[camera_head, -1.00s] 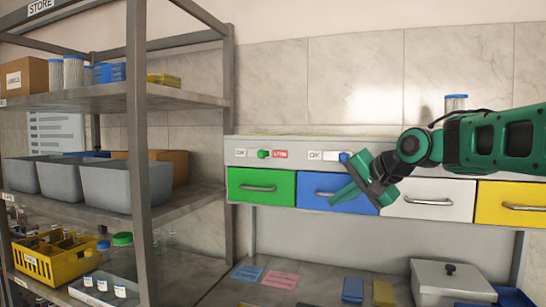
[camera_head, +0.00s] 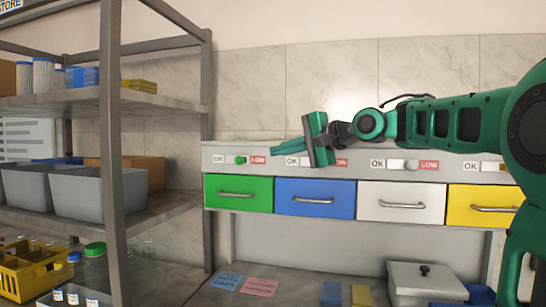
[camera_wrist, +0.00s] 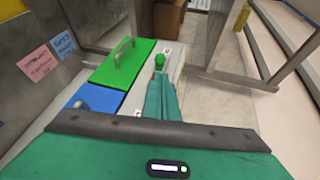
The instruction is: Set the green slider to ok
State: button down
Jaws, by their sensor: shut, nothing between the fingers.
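The green slider knob (camera_head: 240,160) is on the pale panel above the green drawer, between a white OK label (camera_head: 218,159) on its left and a red LOW label (camera_head: 258,160) on its right. The knob is nearer the LOW label. In the wrist view the round green knob (camera_wrist: 160,61) is just beyond my fingertips. My gripper (camera_head: 275,149) is shut and empty, its green fingers pointing left, to the right of the knob. In the wrist view my gripper's fingertips (camera_wrist: 160,80) look very close to the knob; I cannot tell whether they touch.
Below the panel are green (camera_head: 238,195), blue (camera_head: 315,197), white (camera_head: 400,201) and yellow (camera_head: 485,205) drawers with protruding handles. A white slider knob (camera_head: 411,165) is further right. A metal shelf with grey bins (camera_head: 85,192) stands at the left.

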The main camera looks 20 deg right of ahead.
aim_at(242, 160)
jog(key=x, duration=1.2)
jog(key=shift+w, duration=0.1)
